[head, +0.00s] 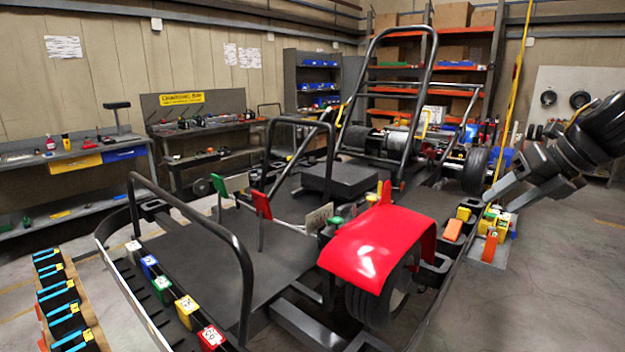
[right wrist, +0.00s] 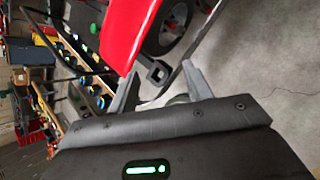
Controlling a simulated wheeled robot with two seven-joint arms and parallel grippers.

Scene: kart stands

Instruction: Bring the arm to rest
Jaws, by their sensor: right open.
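My right gripper (head: 505,192) comes in from the right edge in the head view. It is open and empty, in the air near the right side of the kart stand. In the right wrist view its two fingers (right wrist: 160,92) stand apart, with the stand's dark frame and the grey floor behind them. My left gripper is not in the head view.
The kart stand (head: 270,265) with black tube hoops fills the middle. A red fender (head: 378,240) covers a front wheel (head: 385,300). Coloured blocks (head: 490,240) lie below my right gripper. Benches line the back wall. Grey floor (head: 570,290) at the right is clear.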

